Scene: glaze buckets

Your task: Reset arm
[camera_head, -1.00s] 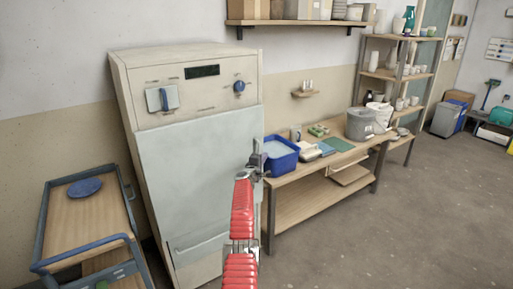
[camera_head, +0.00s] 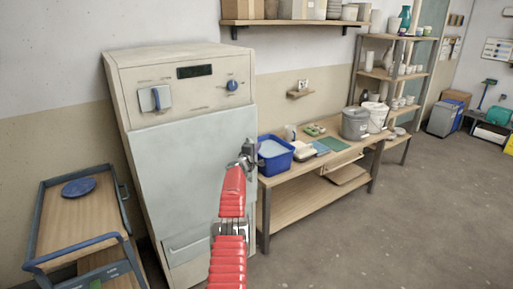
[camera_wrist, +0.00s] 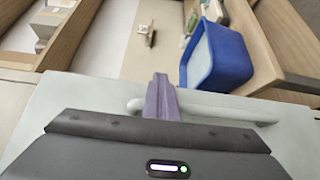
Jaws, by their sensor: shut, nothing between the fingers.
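My gripper (camera_head: 250,149) is at the end of my red arm, in front of the right edge of the tall pale cabinet with a dial panel (camera_head: 190,150). Its fingers are shut and hold nothing. In the wrist view my gripper (camera_wrist: 161,98) points past a pale surface with a light bar handle (camera_wrist: 215,112). The blue tub (camera_head: 275,153) stands on the workbench just right of my gripper in the head view. It also shows in the wrist view (camera_wrist: 232,58), to the right of the fingers.
The wooden workbench (camera_head: 308,206) carries a grey bucket (camera_head: 355,124), a white bucket (camera_head: 376,116) and small items. A blue-framed cart (camera_head: 78,222) with a blue disc (camera_head: 78,188) stands at left. A wall shelf (camera_head: 292,23) hangs above.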

